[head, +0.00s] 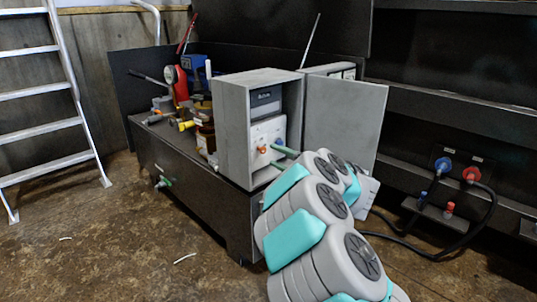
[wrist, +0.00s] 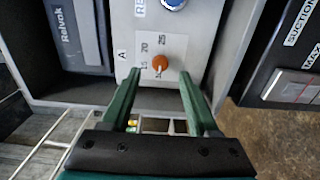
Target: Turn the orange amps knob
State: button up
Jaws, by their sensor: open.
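The orange amps knob (wrist: 160,63) is a small round dial on a light grey panel (wrist: 192,42) in the wrist view, with numbers such as 20 and 25 around it. In the head view the orange knob (head: 262,149) shows on the panel inside an open grey cabinet (head: 234,125). My gripper (wrist: 159,74) has two green fingers, spread apart, one on each side of the knob's lower area. Nothing is held between them. In the head view the gripper (head: 279,157) reaches into the cabinet; whether a finger touches the knob cannot be told.
A blue knob (wrist: 173,4) sits above the orange one. A dark module marked Relvok (wrist: 75,35) is at left. The cabinet door (head: 343,122) stands open at right. A dark bench (head: 190,165) carries several tools. A ladder (head: 45,90) stands at far left.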

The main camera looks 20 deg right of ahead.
aim_at(265, 151)
jog(key=x, duration=0.4)
jog(key=shift+c, duration=0.3)
grip_shut()
